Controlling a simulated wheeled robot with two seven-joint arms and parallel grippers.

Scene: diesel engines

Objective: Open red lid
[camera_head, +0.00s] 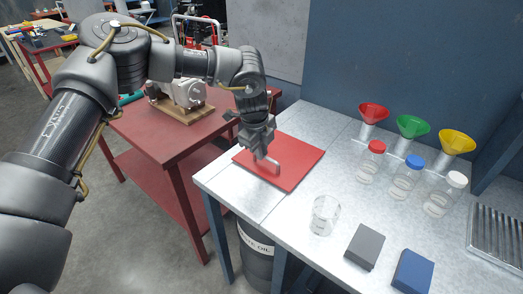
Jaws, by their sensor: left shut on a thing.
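The red lid (302,153) is a flat square panel at the left end of the metal workbench. It looks flat and closed, flush with the bench top as far as I can tell. A pale bar handle (268,166) stands on its left part. My left gripper (261,154) points down at the handle and is shut on it. The fingers partly hide the handle and the lid behind it. My right gripper is not in view.
The metal workbench (338,133) holds a clear beaker (325,215), a grey block (365,247), a blue block (412,272) and bottles with red (376,147), blue and white caps. Coloured funnels (411,126) stand behind. A barrel (257,250) stands below. A red table (150,135) is at left.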

